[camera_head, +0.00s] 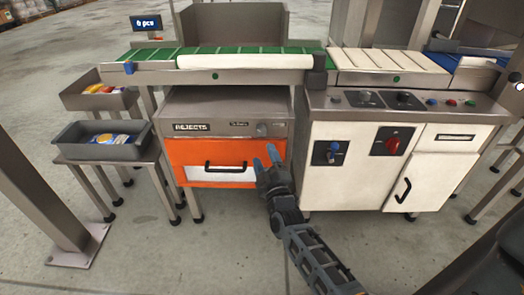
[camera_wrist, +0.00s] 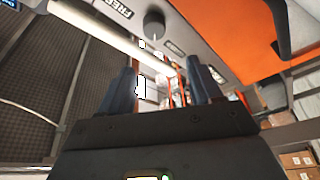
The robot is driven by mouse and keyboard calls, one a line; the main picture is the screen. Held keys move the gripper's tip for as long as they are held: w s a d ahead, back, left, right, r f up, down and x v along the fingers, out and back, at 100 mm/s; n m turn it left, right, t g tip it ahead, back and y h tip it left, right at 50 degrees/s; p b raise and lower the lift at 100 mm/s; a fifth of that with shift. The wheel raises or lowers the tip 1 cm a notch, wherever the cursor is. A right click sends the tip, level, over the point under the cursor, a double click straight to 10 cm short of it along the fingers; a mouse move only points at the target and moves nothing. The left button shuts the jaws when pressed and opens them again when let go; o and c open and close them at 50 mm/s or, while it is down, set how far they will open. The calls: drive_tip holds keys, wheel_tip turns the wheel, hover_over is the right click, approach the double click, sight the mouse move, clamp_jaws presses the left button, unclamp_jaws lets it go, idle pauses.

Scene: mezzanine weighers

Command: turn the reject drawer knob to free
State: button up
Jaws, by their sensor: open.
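The reject drawer knob (camera_head: 262,129) is a small grey knob on the right of the steel panel above the orange reject drawer (camera_head: 222,152). In the wrist view the knob (camera_wrist: 154,24) is a dark round cap at the top, with a FREE label (camera_wrist: 117,8) to its left and another label (camera_wrist: 174,47), too small to read, to its lower right. Which way its pointer is set I cannot tell. My gripper (camera_head: 264,156) is open in front of the drawer, below the knob and apart from it. In the wrist view its two fingers (camera_wrist: 160,68) stand apart with nothing between them.
The drawer's black handle (camera_head: 225,167) is left of my gripper. A white cabinet (camera_head: 350,165) with a blue knob and a red rotary switch stands to the right. A grey tray (camera_head: 75,150) of packets stands at left. The floor in front is clear.

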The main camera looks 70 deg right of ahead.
sight(261, 133)
drive_tip(key=shift+g+h, duration=0.3)
drive_tip(key=x, duration=0.3)
drive_tip(key=b+x, duration=0.1)
drive_tip(key=x, duration=0.2)
drive_tip(key=s+d+x, duration=0.1)
drive_tip(key=x, duration=0.2)
drive_tip(key=shift+w+d+f+b, duration=0.15)
drive_tip(key=shift+d+f+b, duration=0.15)
drive_tip(key=shift+d+f, duration=0.05)
drive_tip(key=c, duration=1)
